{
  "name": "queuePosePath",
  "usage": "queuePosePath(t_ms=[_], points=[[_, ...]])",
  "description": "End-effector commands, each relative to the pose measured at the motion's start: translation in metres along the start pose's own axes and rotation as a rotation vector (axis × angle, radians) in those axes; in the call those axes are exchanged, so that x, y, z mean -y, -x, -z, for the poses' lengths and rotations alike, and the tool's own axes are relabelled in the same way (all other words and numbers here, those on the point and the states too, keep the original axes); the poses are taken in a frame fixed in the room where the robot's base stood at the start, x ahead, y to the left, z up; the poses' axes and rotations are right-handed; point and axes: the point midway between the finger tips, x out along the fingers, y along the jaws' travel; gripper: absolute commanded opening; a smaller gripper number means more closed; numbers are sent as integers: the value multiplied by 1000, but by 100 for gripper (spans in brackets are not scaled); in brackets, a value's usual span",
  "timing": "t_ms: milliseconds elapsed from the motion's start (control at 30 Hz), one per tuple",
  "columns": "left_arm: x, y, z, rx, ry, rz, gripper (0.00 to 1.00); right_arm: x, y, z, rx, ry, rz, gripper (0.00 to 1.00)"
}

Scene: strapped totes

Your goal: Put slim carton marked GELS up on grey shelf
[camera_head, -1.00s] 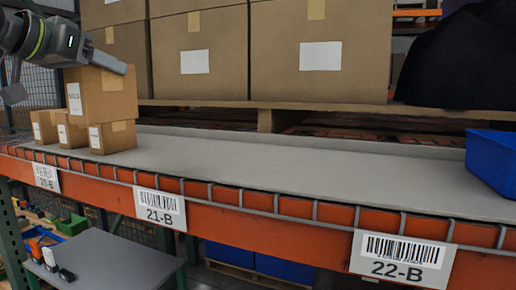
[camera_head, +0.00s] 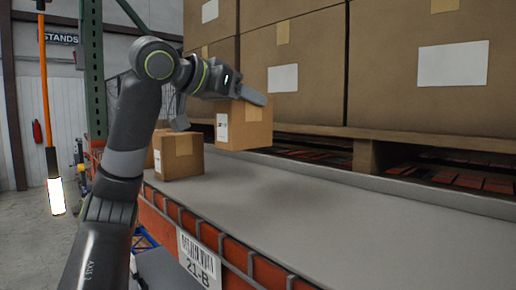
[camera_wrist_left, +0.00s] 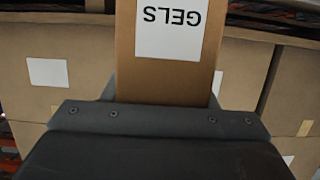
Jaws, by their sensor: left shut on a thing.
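My left gripper (camera_head: 224,108) is shut on the slim brown carton (camera_head: 245,127) with a white label. In the left wrist view its label reads GELS, upside down, and the carton (camera_wrist_left: 205,65) stands out beyond the gripper. In the head view the carton looks about upright and appears to hang over the grey shelf (camera_head: 300,205), just right of the small cartons. Whether its base touches the shelf I cannot tell for sure. My right gripper is not in view.
A small brown carton (camera_head: 180,157) stands on the shelf's left end, with another partly hidden behind it. Large cartons (camera_head: 400,70) on a wooden pallet (camera_head: 366,152) stand behind the shelf. The shelf's middle and right are clear. A wire rail runs along its orange front beam (camera_head: 238,262).

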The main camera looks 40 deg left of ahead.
Motion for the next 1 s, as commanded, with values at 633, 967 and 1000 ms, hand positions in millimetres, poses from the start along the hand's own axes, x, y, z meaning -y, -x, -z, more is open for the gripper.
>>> queuePosePath(t_ms=[633,967,1000], points=[[2,-13,-44,-3,0,5,21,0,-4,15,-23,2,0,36],[-1,-22,-72,2,-1,-1,21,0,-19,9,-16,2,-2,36],[-1,-23,-75,2,-1,-1,21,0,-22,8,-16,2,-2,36]])
